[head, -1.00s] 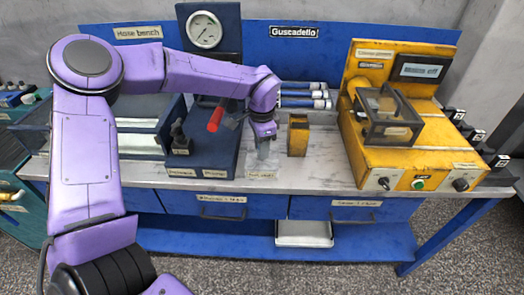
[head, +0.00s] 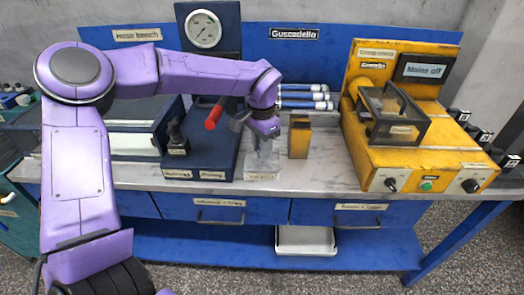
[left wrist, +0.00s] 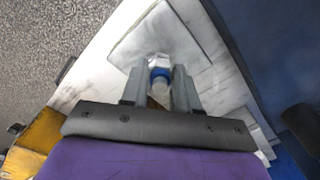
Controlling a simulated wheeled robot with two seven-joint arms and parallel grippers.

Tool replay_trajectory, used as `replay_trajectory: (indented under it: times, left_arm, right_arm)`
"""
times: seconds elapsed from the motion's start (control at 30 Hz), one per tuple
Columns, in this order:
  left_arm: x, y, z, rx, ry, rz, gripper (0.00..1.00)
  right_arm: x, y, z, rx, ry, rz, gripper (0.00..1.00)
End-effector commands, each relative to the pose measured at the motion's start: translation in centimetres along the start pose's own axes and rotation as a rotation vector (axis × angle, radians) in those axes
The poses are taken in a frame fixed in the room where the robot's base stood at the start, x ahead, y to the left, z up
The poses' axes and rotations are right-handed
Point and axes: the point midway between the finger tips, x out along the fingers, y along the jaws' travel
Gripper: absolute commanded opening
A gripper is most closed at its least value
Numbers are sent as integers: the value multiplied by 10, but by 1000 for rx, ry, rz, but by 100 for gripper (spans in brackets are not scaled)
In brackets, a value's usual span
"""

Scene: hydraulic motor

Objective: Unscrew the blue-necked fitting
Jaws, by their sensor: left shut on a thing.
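The blue-necked fitting (left wrist: 160,74) shows in the left wrist view as a blue ring with pale metal on it, between my two fingers. My left gripper (left wrist: 160,88) is shut on it. In the head view my left gripper (head: 265,138) points down over a pale plate (head: 263,177) on the bench. The fitting is too small and too covered there to make out. I cannot tell how far its thread is engaged. My right gripper is in neither view.
A blue gauge stand with a red handle (head: 213,117) is close left of my gripper. A yellow block (head: 299,138) stands close right. Blue-and-white cylinders (head: 303,96) lie behind. A yellow machine (head: 420,155) fills the bench's right. Bare bench shows between block and machine.

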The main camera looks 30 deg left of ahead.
Motion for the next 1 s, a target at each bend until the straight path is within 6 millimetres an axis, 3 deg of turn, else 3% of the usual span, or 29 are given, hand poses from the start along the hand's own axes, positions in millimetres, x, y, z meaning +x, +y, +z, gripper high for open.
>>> replay_trajectory:
  times: [0.63, 1.0]
  left_arm:
    - [5, 1, 1, -273, -6, 3, 3]
    - [1, 2, 1, -321, -7, 4, 3]
  right_arm:
    - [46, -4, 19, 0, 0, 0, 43]
    - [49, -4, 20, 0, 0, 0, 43]
